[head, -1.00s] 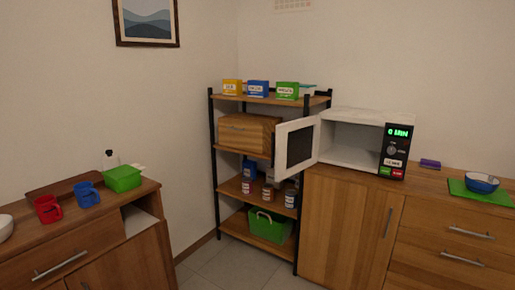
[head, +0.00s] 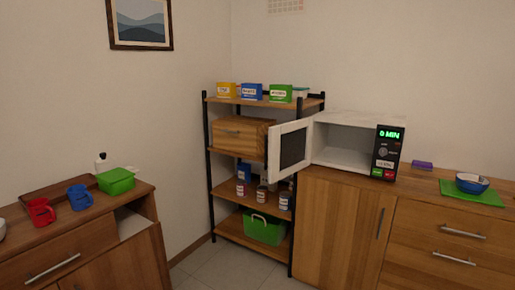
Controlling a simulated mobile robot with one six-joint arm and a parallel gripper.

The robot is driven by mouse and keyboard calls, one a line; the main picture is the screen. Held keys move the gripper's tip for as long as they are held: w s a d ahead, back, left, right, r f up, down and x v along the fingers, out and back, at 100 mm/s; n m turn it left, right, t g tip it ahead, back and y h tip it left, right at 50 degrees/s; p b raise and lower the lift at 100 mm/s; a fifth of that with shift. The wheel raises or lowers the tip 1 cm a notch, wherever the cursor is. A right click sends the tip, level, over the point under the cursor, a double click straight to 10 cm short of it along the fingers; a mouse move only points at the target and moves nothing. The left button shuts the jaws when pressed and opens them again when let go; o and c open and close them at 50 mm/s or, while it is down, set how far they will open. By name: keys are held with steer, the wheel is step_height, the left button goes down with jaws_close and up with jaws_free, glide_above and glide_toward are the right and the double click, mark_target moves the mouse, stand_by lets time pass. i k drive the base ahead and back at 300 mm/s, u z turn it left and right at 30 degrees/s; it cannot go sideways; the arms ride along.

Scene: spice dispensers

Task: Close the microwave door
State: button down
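The white microwave (head: 350,146) stands on the wooden cabinet at the right of the head view. Its door (head: 290,148) is open, hinged at the microwave's left side and swung out to the left, in front of the shelf. The door has a white frame and a dark window. The cavity looks empty. The black control panel (head: 386,153) at the right shows a green "0 MIN" display with buttons below. My gripper is not in view.
A shelf rack (head: 208,160) with boxes, cans and a green bin (head: 265,229) stands behind the door. A left counter (head: 140,197) holds red and blue mugs and a green box. A blue bowl (head: 472,183) sits right of the microwave. Floor shows between the cabinets.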

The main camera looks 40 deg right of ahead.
mark_target(289, 145)
steer(key=z, duration=0.05)
steer(key=i, duration=0.9)
steer(key=u, duration=0.05)
